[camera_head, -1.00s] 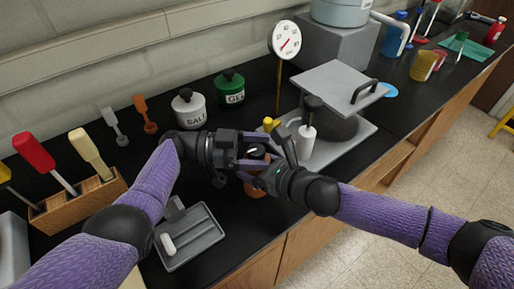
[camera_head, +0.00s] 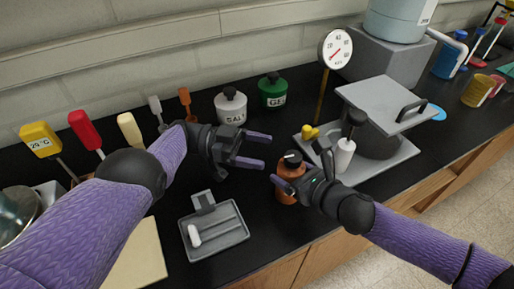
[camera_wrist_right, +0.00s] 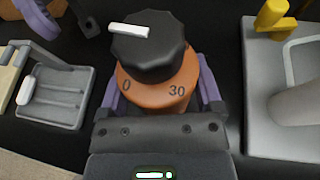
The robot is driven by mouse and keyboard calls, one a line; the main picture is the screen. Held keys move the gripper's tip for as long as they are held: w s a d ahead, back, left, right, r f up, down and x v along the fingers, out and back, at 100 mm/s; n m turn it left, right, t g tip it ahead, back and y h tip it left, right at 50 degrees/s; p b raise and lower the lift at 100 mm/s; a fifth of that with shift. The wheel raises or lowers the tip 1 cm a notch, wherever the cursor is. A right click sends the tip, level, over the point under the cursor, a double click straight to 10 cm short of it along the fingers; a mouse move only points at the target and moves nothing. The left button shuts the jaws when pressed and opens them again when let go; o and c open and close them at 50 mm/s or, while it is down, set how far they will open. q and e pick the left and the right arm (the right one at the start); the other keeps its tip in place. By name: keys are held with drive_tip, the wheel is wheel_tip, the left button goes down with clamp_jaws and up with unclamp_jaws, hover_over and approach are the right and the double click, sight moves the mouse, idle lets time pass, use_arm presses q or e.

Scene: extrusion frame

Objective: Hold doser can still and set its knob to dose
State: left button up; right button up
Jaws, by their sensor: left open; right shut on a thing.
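The doser can (camera_head: 286,192) is an orange-brown can with a black knob (camera_head: 293,158) on top, standing upright on the black counter. My right gripper (camera_head: 291,184) is shut around the can's body. In the right wrist view the can (camera_wrist_right: 152,92) sits between the purple fingers. There the knob (camera_wrist_right: 152,48) has a white pointer bar aimed to the left, and the marks 0 and 30 show on the can's shoulder. My left gripper (camera_head: 258,150) is open and empty, up and to the left of the can, apart from the knob.
A grey tray (camera_head: 216,229) with a small white piece lies left of the can. A grey press-like device (camera_head: 372,160) stands close on the right. White (camera_head: 231,107) and green (camera_head: 272,91) jars and a dial gauge (camera_head: 337,48) stand behind.

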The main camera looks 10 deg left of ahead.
use_arm(q)
drive_tip(key=shift+w+r, duration=0.1)
drive_tip(key=shift+r, duration=0.05)
drive_tip(key=shift+c, duration=1.1)
drive_tip(key=n+y, duration=0.2)
drive_tip(key=y, duration=0.7)
approach(293, 155)
wheel_tip(293, 155, up, 4)
drive_tip(key=s+d+n+t+y, duration=0.3)
drive_tip(key=n+y, duration=0.1)
drive_tip(key=y, duration=0.1)
drive_tip(key=x, duration=1.1)
drive_tip(key=shift+w+d+f, duration=0.1)
drive_tip(key=shift+f, duration=0.1)
clamp_jaws()
